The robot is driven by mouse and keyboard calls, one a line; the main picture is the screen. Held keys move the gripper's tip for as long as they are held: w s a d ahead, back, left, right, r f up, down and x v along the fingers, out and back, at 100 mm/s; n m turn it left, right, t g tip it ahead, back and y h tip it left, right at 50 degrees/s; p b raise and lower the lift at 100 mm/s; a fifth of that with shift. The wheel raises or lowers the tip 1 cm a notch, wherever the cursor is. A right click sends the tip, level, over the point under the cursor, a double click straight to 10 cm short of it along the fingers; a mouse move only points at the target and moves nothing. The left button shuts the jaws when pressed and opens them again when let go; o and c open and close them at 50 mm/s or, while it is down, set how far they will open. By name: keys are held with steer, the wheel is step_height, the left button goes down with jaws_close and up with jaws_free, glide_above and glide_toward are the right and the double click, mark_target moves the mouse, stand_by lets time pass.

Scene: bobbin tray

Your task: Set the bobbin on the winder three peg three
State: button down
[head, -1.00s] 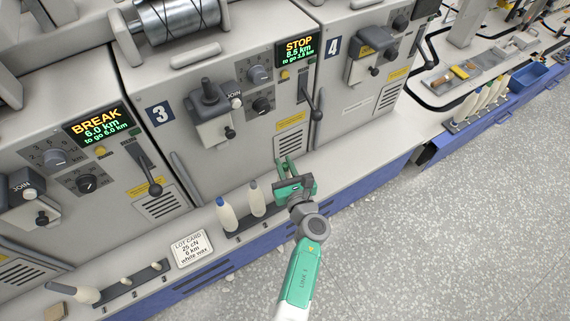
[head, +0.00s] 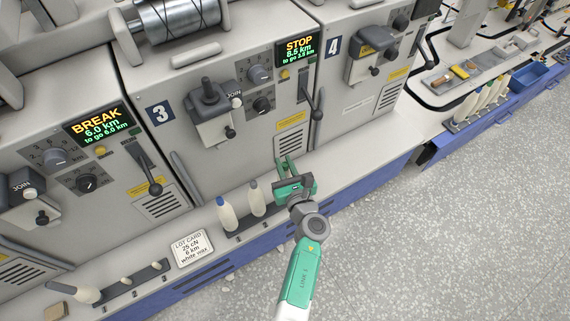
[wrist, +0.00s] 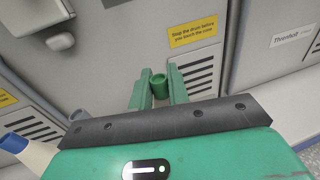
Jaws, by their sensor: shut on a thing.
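My gripper (head: 287,166) is in front of winder three (head: 160,112), low over the right end of its peg rail (head: 236,236). Its fingers are shut on a green, tube-like piece (wrist: 160,87), which shows between the fingertips in the wrist view. I take it to be the tip of the bobbin; the rest is hidden behind my gripper. A blue-tipped white bobbin (head: 227,215) and a grey-tipped one (head: 257,199) stand upright on the rail, left of my gripper. Peg three is hidden by my gripper, so I cannot tell whether the held bobbin touches it.
A lot card (head: 191,249) lies on the ledge left of the rail. Winder three's lever (head: 312,100) and panel rise behind my gripper. Several bobbins (head: 477,103) stand at the far right.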

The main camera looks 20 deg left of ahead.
steer(key=shift+f, duration=0.55)
steer(key=c, duration=1.6)
jaws_free()
steer(key=shift+p+v, duration=1.35)
steer(key=shift+v, duration=0.95)
steer(key=p+v, duration=0.2)
steer(key=v, duration=0.4)
steer(key=shift+s+d, duration=0.15)
steer(key=shift+d, duration=0.05)
